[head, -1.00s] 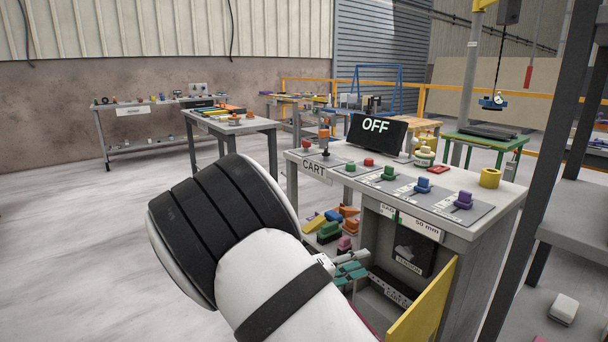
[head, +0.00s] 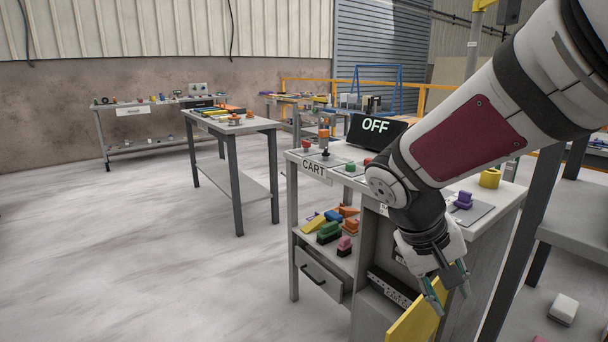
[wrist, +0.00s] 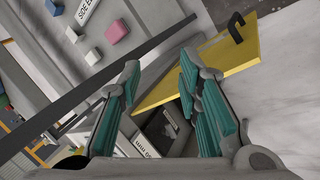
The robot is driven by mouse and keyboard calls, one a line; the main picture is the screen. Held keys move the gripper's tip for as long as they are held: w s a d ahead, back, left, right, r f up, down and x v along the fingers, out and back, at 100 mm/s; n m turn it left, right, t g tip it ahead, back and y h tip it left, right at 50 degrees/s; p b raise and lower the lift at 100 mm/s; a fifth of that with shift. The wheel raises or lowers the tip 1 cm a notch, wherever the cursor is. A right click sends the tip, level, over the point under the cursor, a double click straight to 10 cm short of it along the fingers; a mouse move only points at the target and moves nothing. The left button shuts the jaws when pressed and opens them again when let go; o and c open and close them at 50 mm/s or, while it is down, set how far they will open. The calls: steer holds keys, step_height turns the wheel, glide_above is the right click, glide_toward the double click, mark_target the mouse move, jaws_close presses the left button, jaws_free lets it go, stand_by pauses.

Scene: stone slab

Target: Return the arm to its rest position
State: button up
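My gripper (head: 444,295) hangs at the lower right of the head view, pointing down in front of the cart's open side by the yellow door. In the wrist view, my gripper (wrist: 158,110) shows its two teal-padded fingers spread apart with nothing between them. The yellow door (wrist: 222,62) stands open beyond the fingers, with a dark handle. It also shows in the head view (head: 415,318), just below my gripper. My arm reaches in from the upper right and hides part of the cart's top.
The cart (head: 320,205) carries an "OFF" screen (head: 376,132), coloured knobs and a yellow ring (head: 490,178). Coloured blocks (head: 328,228) lie on its shelf above a drawer (head: 318,275). A grey rack (head: 575,215) stands close at right. The floor at left is clear.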

steer(key=s+a+r+t+y, duration=0.2)
steer(key=s+r+y, duration=0.15)
steer(key=s, duration=0.35)
steer(key=s+a+r+t+y, duration=0.2)
steer(key=s+r+t, duration=0.15)
steer(key=s, duration=0.35)
steer(key=s+f+g+b, duration=0.6)
steer(key=s+f+b, duration=0.45)
steer(key=f, duration=0.45)
step_height(320, 180, up, 32)
steer(key=t+p, duration=0.3)
steer(key=p, duration=2.7)
steer(key=shift+d+r+t, duration=0.15)
steer(key=shift+r+t, duration=0.1)
steer(key=shift+t, duration=0.1)
